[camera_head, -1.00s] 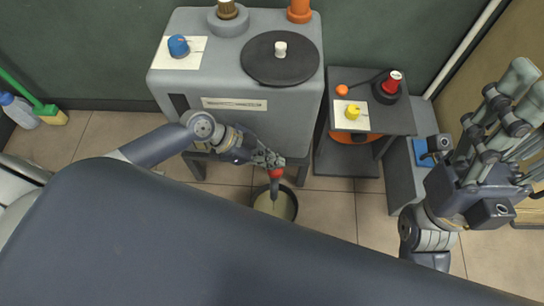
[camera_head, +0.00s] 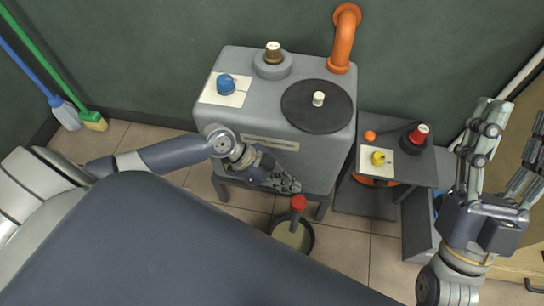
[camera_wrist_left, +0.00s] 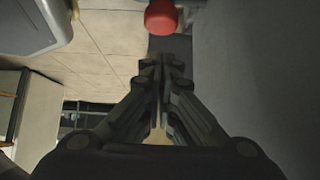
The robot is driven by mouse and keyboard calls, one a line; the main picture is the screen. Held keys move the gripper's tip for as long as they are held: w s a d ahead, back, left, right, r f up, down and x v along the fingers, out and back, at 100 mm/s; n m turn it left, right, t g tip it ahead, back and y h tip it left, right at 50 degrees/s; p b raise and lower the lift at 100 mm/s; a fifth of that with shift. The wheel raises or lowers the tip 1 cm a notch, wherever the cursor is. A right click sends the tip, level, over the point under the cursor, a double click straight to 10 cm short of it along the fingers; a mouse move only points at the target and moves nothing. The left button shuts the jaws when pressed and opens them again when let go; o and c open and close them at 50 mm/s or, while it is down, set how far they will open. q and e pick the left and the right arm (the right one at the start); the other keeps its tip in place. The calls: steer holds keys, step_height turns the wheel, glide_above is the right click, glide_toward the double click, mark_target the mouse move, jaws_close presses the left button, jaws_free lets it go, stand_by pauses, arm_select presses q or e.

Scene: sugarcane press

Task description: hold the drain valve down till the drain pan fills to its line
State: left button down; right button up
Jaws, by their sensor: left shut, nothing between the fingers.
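The drain valve has a red cap (camera_head: 298,202) on a grey spout, low at the front of the grey press (camera_head: 268,148). The dark-rimmed drain pan (camera_head: 312,238) stands on the floor below and holds pale liquid. I cannot make out its fill line. My left gripper (camera_head: 293,187) is shut and empty, close to the press front just above and behind the red cap. In the left wrist view the red cap (camera_wrist_left: 161,17) lies beyond the shut fingertips (camera_wrist_left: 164,60), apart from them. My right gripper (camera_head: 508,125) is open and empty at the right.
A small grey stand (camera_head: 405,165) with a yellow knob (camera_head: 378,157) and a red knob (camera_head: 418,134) is right of the press. The press top bears a blue knob (camera_head: 226,84), a black disc (camera_head: 318,105) and an orange pipe (camera_head: 344,38). Brooms lean at the left.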

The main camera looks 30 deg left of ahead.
arm_select(q)
steer(key=shift+p+v, duration=0.75)
steer(key=shift+v, duration=2.25)
arm_select(e)
steer(key=w+f+g+h, duration=0.1)
steer(key=w+f+g, duration=0.3)
steer(key=w+f, duration=0.1)
steer(key=shift+w+a+f+g+h, duration=0.15)
steer(key=shift+a+f+g+h, duration=0.2)
steer(key=shift+f, duration=0.35)
